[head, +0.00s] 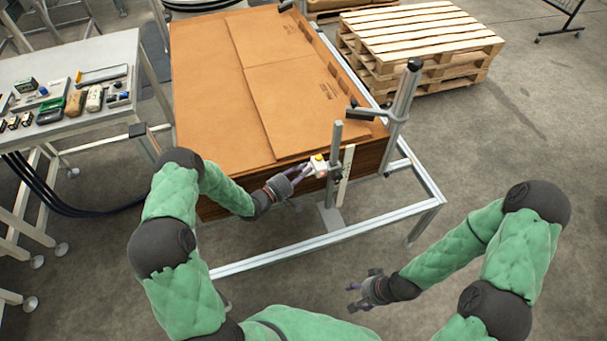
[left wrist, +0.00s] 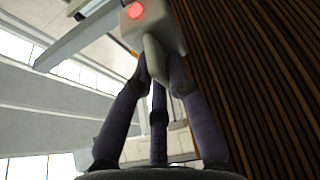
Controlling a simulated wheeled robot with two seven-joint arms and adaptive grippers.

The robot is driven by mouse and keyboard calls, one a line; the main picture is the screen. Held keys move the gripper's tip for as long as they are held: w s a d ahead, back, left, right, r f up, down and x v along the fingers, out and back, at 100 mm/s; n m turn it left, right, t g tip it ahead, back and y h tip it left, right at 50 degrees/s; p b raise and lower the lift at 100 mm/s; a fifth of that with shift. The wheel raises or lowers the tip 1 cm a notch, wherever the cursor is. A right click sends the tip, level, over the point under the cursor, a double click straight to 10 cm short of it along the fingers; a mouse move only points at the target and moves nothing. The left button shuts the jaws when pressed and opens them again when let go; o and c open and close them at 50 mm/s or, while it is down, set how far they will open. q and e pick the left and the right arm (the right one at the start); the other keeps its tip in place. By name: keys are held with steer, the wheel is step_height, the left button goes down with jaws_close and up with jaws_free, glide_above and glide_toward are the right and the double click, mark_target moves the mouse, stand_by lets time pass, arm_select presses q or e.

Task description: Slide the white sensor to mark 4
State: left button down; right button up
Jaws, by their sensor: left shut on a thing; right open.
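The white sensor (head: 319,163) sits on a grey upright post (head: 335,150) at the front corner of the cardboard stack. It has a yellow top and a red light. My left gripper (head: 308,170) is shut on the sensor from its left side. My right gripper (head: 364,290) is open and empty, low over the floor at the front.
A stack of brown cardboard sheets (head: 225,90) fills the frame behind the post. A thicker post with a black cap (head: 403,100) stands to the right. A table with small items (head: 120,65) is at the left. Wooden pallets (head: 420,35) stand at the back right. The right floor is clear.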

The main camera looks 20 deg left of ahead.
arm_select(q)
steer(key=shift+r, duration=0.45)
steer(key=shift+f, duration=0.1)
steer(key=c, duration=1.5)
jaws_free()
steer(key=v, duration=1.2)
steer(key=shift+f, duration=0.1)
